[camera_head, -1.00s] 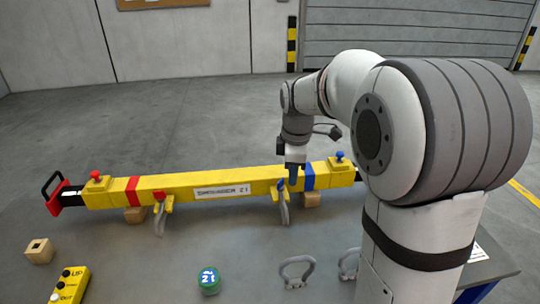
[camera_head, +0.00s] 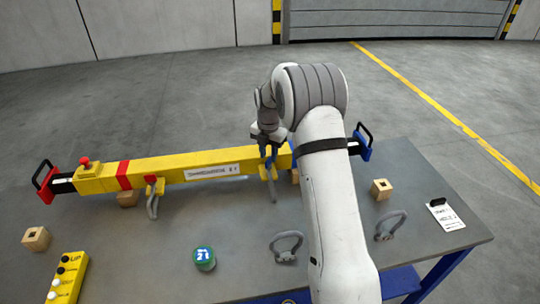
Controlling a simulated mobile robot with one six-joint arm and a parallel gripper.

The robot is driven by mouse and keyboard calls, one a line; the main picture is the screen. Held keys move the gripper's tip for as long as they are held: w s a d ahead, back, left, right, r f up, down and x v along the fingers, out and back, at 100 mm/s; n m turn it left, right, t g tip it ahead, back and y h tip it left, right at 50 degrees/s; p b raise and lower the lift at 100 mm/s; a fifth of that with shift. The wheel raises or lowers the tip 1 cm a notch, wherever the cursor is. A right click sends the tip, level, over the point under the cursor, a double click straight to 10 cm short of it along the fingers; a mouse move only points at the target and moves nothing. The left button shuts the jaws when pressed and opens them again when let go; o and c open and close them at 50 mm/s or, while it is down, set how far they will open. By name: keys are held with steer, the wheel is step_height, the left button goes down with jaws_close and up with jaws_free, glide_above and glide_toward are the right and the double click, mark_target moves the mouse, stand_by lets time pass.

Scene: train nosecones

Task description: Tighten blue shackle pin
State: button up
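A grey shackle (camera_head: 272,188) hangs from a yellow bracket on the front of the yellow spreader beam (camera_head: 150,168), right of the beam's middle. A small patch of blue, which looks like the blue shackle pin (camera_head: 271,152), shows at the top of that bracket. My gripper (camera_head: 266,143) is at this spot, pointing down against or just above the blue part. The fingers are small and dark there, so I cannot tell whether they are shut on the pin. My arm hides the right part of the beam.
A second shackle (camera_head: 153,205) with a red pin (camera_head: 151,180) hangs on the left.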

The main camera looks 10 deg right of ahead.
steer(key=shift+f, duration=1)
steer(key=shift+c, duration=0.2)
jaws_close()
steer(key=shift+d, duration=0.2)
steer(key=shift+a, duration=0.15)
